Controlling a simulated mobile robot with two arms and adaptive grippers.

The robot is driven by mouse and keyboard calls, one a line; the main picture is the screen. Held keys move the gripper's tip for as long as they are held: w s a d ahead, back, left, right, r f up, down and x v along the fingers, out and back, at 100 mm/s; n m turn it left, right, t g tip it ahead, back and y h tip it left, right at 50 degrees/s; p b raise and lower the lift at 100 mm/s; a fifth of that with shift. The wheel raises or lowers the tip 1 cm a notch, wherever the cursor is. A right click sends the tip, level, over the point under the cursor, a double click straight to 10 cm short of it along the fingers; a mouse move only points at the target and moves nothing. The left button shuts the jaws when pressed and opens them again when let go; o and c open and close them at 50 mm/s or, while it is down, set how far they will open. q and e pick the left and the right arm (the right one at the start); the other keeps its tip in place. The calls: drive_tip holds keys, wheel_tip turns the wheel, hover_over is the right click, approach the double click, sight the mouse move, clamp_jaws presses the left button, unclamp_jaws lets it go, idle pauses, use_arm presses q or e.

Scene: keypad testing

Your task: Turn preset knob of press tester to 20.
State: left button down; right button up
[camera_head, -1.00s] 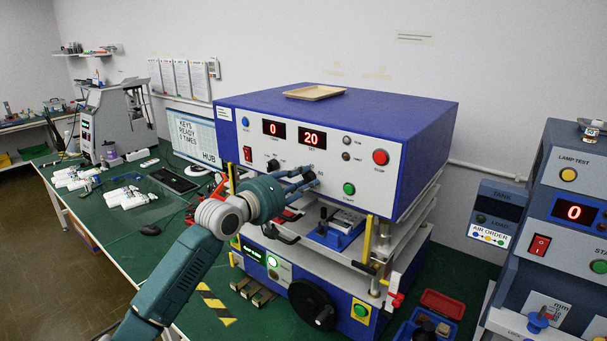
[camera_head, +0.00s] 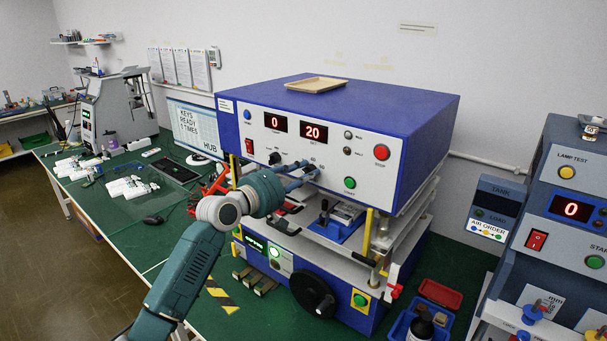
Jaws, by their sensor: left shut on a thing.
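The press tester (camera_head: 340,110) is a blue and white machine in the middle of the head view. Its left red display reads 0 and its right red display (camera_head: 314,133) reads 20. My left gripper (camera_head: 308,171) is at the front panel, below the right display, with its fingers shut on a knob there. The fingers hide most of that knob, so its pointer cannot be seen. Another black knob (camera_head: 275,158) shows uncovered to the left, below the left display. My right gripper is not in view.
A red button (camera_head: 381,152) and a green button (camera_head: 350,183) sit on the panel right of my gripper. A blue fixture (camera_head: 336,224) is below on the press bed. Another tester (camera_head: 570,200) stands at the right. A wooden tray (camera_head: 316,84) lies on top.

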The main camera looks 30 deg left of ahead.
use_arm(q)
drive_tip(key=shift+d+f, duration=0.25)
drive_tip(key=shift+f, duration=0.25)
drive_tip(key=c, duration=1.4)
unclamp_jaws()
drive_tip(key=shift+c, duration=0.2)
drive_tip(key=s+a+r, duration=0.1)
drive_tip(key=s, duration=1.1)
drive_tip(key=shift+a+r, duration=0.15)
drive_tip(key=shift+r, duration=0.05)
drive_tip(key=shift+w, duration=0.1)
